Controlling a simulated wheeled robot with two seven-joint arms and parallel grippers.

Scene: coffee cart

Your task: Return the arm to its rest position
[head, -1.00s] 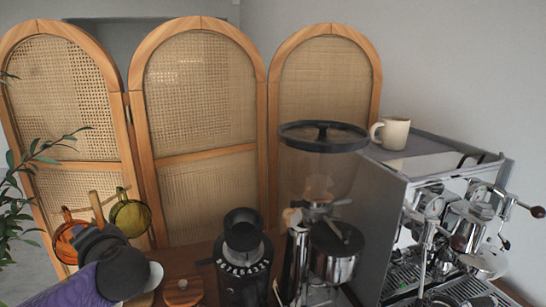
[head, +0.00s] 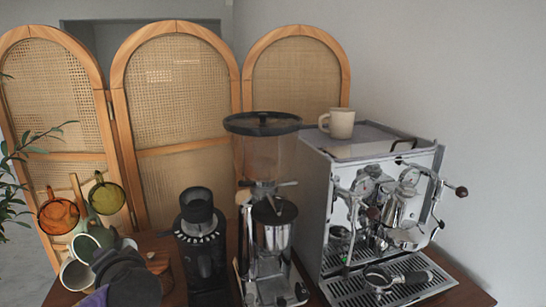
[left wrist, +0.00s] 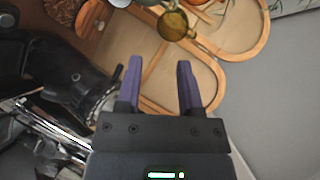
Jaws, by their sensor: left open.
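My left arm (head: 132,285) comes in at the bottom left of the head view as dark rounded links with a bit of purple. Its fingertips are not clear there. In the left wrist view my left gripper (left wrist: 160,70) shows two purple fingers spread apart with nothing between them. The rattan screen lies beyond the fingers in that view. My right gripper is in neither view.
A mug tree with an amber cup (head: 58,216) and other cups stands beside my left arm. A black grinder (head: 200,240), a taller grinder (head: 265,160) and an espresso machine (head: 360,230) with a cream mug (head: 338,123) on top stand to the right. A rattan screen (head: 180,90) is behind.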

